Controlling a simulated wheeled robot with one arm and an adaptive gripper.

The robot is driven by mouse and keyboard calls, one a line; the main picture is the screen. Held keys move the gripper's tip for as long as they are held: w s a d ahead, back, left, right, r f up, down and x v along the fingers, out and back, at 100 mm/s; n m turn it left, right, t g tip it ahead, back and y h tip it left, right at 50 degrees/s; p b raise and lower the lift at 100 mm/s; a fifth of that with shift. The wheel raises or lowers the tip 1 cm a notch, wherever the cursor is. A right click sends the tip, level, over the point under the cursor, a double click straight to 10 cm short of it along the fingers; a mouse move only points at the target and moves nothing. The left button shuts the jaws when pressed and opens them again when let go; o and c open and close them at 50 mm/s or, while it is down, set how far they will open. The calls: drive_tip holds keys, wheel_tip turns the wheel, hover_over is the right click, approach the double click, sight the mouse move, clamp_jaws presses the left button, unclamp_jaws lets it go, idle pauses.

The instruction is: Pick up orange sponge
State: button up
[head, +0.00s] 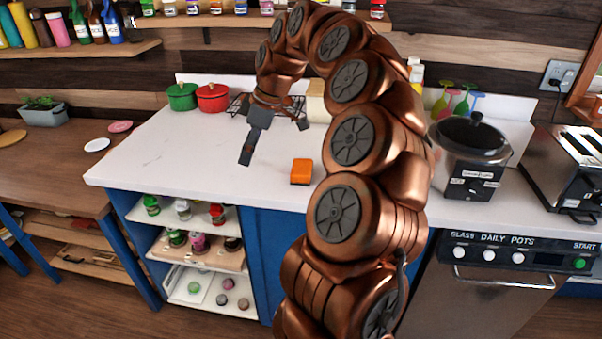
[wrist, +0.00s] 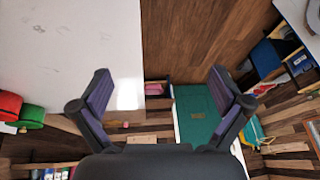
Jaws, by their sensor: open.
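The orange sponge (head: 301,172) lies on the white countertop (head: 180,150), left of my copper arm in the head view. It does not show in the wrist view. My gripper (head: 250,150) is above the counter, to the left of the sponge and apart from it. In the wrist view my gripper (wrist: 160,95) has its two dark fingers spread wide, with nothing between them. The counter edge, the floor and a green surface show beyond the fingers.
Green (head: 181,96) and red (head: 213,97) pots and a wire rack (head: 240,104) stand at the counter's back. A slow cooker (head: 468,155) and toaster (head: 567,170) stand to the right. The counter's left half is clear. Open shelves (head: 190,240) hold jars below.

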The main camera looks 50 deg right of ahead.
drive_tip(key=d+f, duration=0.3)
drive_tip(key=d, duration=0.6)
hover_over(302, 166)
drive_tip(key=s, duration=0.2)
drive_tip(key=f, duration=0.3)
drive_tip(key=shift+d+m+t+h, duration=0.3)
drive_tip(key=shift+d+t, duration=0.1)
drive_tip(key=shift+d+f, duration=0.15)
drive_tip(key=shift+f, duration=0.2)
drive_tip(key=shift+x, duration=1)
drive_tip(key=shift+d+p+x, duration=0.15)
drive_tip(key=shift+p+x, duration=0.45)
drive_tip(key=shift+x, duration=0.7)
drive_tip(key=shift+d+p+x, duration=0.1)
drive_tip(key=shift+p+x, duration=0.45)
drive_tip(key=shift+x, duration=0.75)
drive_tip(key=shift+s+f, duration=0.1)
drive_tip(key=shift+s, duration=0.05)
drive_tip(key=c, duration=0.6)
drive_tip(key=shift+r+b, duration=0.8)
drive_tip(key=shift+r, duration=0.85)
drive_tip(key=s+b, duration=0.1)
drive_tip(key=s, duration=0.4)
drive_tip(key=s+d+r+b, duration=0.1)
drive_tip(key=s+b, duration=0.1)
drive_tip(key=s, duration=0.3)
drive_tip(key=s+d+b, duration=0.1)
drive_tip(key=s, duration=0.5)
drive_tip(key=shift+d+r, duration=0.15)
drive_tip(key=shift+r, duration=0.2)
